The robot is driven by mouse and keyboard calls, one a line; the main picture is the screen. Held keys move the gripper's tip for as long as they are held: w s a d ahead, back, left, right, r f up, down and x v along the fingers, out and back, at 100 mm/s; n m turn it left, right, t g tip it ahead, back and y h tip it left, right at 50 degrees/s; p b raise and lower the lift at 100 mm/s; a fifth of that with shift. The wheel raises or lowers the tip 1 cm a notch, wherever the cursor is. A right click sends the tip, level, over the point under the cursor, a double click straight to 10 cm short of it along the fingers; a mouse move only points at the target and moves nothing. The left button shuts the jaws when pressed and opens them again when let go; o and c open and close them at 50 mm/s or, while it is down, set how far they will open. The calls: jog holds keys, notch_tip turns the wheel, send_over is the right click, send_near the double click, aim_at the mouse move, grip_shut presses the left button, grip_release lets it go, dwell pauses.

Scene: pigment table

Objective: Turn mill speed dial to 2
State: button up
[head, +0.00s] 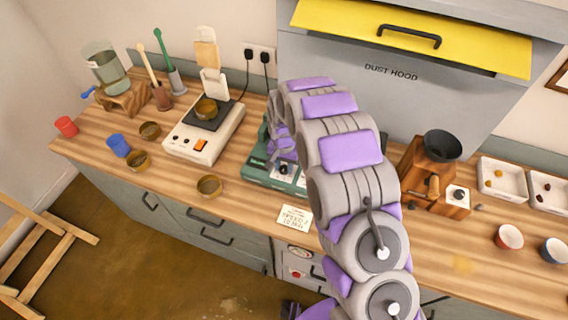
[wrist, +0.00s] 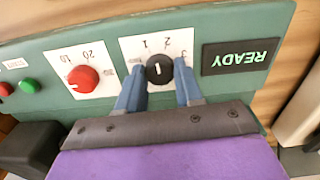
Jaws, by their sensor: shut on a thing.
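The mill's green control panel (wrist: 215,20) fills the upper part of the wrist view; the green mill (head: 262,172) also shows in the head view, partly hidden by my arm. The black speed dial (wrist: 159,69) sits on a white plate marked 1, 2 and 3. Its white pointer line runs about upright in the picture, towards the numbers; I cannot tell exactly which number it meets. My gripper (wrist: 159,75) has its blue fingers on both sides of the dial, shut on it. In the head view my gripper (head: 282,155) is at the mill's front.
A red dial (wrist: 84,77) marked 10 and 20, a green button (wrist: 30,85) and a READY display (wrist: 240,57) flank the speed dial. A card (head: 295,217) reading speed 2, 10 min lies before the mill. A white scale (head: 204,137) stands left, a grinder (head: 425,175) right.

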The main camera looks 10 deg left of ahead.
aim_at(283, 167)
jog(key=m, duration=0.4)
jog(key=shift+m, duration=0.4)
dwell(0.4)
jog(key=o, duration=1)
jog(key=shift+a, duration=0.15)
notch_tip(283, 167, up, 17)
jog(key=shift+w+r+p, duration=0.1)
jog(key=shift+p, duration=0.55)
